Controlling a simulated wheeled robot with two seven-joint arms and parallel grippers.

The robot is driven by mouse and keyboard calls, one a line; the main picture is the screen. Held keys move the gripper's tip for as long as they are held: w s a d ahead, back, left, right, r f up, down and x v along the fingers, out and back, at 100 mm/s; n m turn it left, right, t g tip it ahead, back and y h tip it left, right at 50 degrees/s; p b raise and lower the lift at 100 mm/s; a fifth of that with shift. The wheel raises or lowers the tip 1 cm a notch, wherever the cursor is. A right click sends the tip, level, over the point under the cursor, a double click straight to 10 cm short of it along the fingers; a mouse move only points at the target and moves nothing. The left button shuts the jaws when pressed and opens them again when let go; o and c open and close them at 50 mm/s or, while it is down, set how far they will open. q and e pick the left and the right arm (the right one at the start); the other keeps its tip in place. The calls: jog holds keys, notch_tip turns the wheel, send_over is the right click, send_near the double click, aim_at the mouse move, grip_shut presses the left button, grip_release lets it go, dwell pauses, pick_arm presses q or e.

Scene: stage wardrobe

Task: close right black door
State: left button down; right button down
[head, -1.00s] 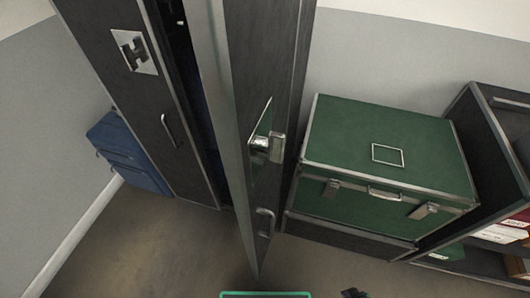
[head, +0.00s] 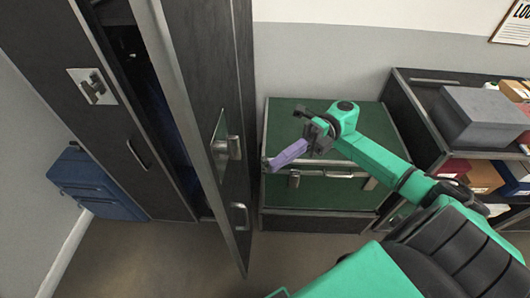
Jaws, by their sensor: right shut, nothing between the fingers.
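The right black door (head: 221,110) of the wardrobe stands open, swung out toward me. The left black door (head: 90,110) with an H plate looks closed. A dark opening (head: 150,110) shows between the two doors. My right gripper (head: 273,166) is shut and empty, with purple fingers pointing left. In the picture it is just right of the open door and in front of the green trunk; I see no contact with the door. My left gripper is not in view.
A green trunk (head: 315,198) stands right of the open door, partly behind my right arm. A shelf unit (head: 424,80) with boxes is at the far right. A blue suitcase (head: 95,188) stands at the left. Floor in front of the door is clear.

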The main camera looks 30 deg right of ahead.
jog(key=p, duration=0.4)
send_near(214, 190)
jog(key=s+a+r, duration=0.1)
jog(key=s+a, duration=0.2)
jog(key=s, duration=0.1)
jog(key=w+a, duration=0.2)
jog(key=a, duration=0.1)
jog(key=shift+w+f+p, duration=0.35)
jog(key=shift+s, duration=0.1)
